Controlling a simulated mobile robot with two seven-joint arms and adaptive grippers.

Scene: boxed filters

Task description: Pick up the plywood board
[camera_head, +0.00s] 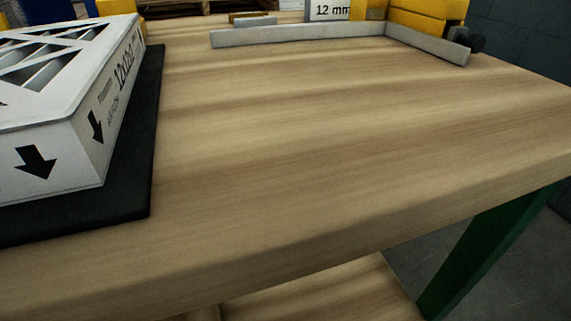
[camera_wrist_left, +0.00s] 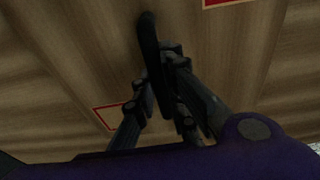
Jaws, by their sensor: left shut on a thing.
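In the left wrist view my left gripper (camera_wrist_left: 165,98) is shut on a dark, thin, upright-looking thing (camera_wrist_left: 149,40) with a rounded end. It is too dark to tell what this thing is. Behind it is a wood-grained surface (camera_wrist_left: 75,55) with red-edged rectangles; whether this is the plywood board or a tabletop I cannot tell. No separate plywood board can be made out in the head view. Neither gripper shows in the head view.
A wooden table (camera_head: 330,150) fills the head view, its middle clear. A white boxed filter (camera_head: 62,140) sits on a black mat (camera_head: 130,195) at left. A grey angled rail (camera_head: 300,36) and yellow blocks (camera_head: 415,14) stand at the back.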

